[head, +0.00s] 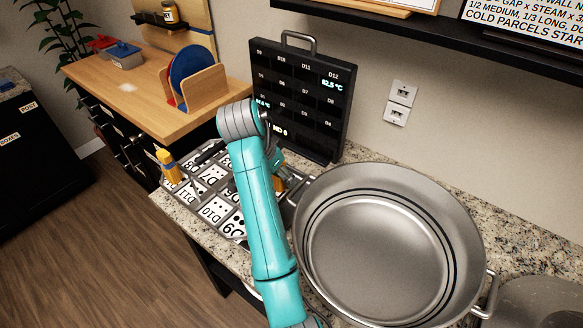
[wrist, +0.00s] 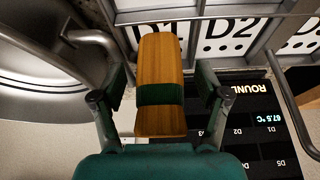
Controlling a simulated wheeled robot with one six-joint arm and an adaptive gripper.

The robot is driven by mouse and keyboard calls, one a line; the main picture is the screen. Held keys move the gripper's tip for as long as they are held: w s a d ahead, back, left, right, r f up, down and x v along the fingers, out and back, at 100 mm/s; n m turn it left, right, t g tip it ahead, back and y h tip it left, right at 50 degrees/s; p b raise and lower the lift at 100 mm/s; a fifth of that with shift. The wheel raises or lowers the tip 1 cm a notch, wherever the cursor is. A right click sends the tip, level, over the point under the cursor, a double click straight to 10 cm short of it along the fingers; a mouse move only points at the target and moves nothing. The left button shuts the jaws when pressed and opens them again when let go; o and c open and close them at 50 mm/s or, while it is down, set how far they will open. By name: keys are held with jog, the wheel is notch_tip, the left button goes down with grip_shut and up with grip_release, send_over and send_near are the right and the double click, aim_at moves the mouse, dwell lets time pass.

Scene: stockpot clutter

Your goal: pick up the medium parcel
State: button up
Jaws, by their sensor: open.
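A wood-brown parcel with a dark green band (wrist: 160,60) stands between the two fingers of my gripper (wrist: 162,86) in the wrist view. The fingers are spread, with a gap on each side of it. In the head view only a small orange part of it (head: 280,186) shows behind my arm, at the right side of the card tray. My gripper (head: 277,165) is mostly hidden there by my arm. A yellow parcel with a dark band (head: 167,165) stands at the tray's far left corner. No size marking is readable on either parcel.
The divided tray (head: 213,172) holds cards marked with D numbers and dots. A large steel stockpot (head: 385,240) stands close on the right; its handle (wrist: 92,38) shows near the left finger. A black display board (head: 305,90) stands behind.

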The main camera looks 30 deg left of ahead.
jog(key=shift+f, duration=0.25)
jog(key=shift+w, duration=0.1)
jog(key=c, duration=1.3)
jog(key=shift+r, duration=0.1)
